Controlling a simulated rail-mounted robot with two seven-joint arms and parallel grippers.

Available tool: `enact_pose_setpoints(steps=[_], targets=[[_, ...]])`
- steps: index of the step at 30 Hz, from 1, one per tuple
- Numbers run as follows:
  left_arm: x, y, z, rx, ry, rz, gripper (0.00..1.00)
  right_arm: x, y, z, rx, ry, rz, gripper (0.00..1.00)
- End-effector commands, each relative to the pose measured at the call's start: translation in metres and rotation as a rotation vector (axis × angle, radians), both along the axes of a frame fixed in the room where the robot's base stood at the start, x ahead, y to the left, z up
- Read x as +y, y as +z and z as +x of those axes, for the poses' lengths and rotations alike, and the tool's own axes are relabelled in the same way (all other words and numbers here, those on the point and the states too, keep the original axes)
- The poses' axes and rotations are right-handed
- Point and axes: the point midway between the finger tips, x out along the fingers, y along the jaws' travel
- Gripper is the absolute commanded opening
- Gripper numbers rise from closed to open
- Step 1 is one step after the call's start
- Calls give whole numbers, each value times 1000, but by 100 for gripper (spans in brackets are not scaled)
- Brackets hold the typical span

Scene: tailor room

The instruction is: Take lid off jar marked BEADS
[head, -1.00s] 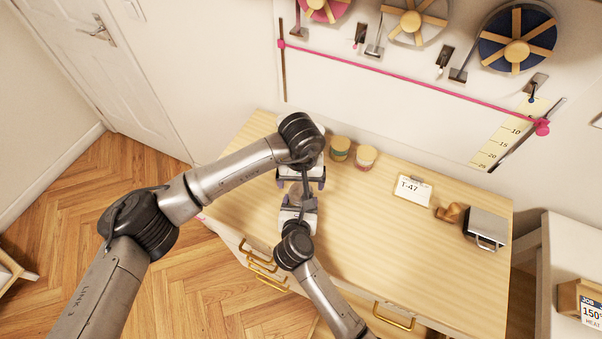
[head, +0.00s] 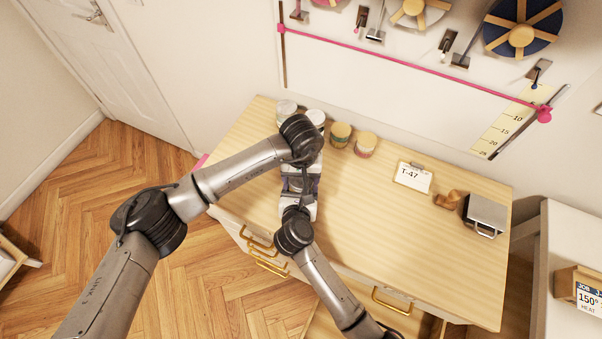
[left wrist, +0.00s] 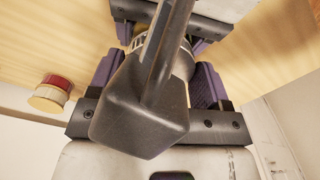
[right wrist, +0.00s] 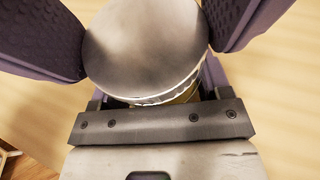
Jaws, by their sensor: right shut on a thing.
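A jar with a round grey lid (right wrist: 145,45) stands between my two grippers. Its label is not readable here. My right gripper (right wrist: 155,85) is shut on the jar below the lid. My left gripper (left wrist: 156,78) comes from the opposite side, with its purple fingers spread on either side of the jar's top. In the right wrist view these fingers flank the lid closely; I cannot tell whether they touch it. In the head view the grippers meet face to face, left (head: 300,178) behind right (head: 299,200), and hide most of the jar.
Two pale-lidded jars (head: 285,107) and two wooden-lidded jars (head: 340,134) (head: 365,144) stand along the table's back. A T-47 card (head: 412,177), a small wooden object (head: 447,201) and a metal box (head: 485,222) are to the right. The table's middle (head: 400,240) is clear.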

Motion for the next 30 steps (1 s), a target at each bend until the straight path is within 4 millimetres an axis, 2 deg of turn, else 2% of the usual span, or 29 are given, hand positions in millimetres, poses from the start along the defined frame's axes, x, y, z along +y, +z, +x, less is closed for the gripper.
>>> enact_pose_setpoints(steps=[1,10,14,21,24,30], targets=[[0,0,0,0,0,0,66,0,-3,-1,5,-1,0,5],[0,0,0,0,0,0,39,0,-3,-1,5,-1,-1,5],[0,0,0,-1,62,0,39,-1,-3,-1,5,-1,-1,5],[0,0,0,-3,427,0,39,0,-3,-1,5,-1,0,5],[0,0,0,-4,532,0,39,0,-3,-1,5,-1,0,5],[0,0,0,-4,598,0,39,0,-3,-1,5,-1,-1,5]])
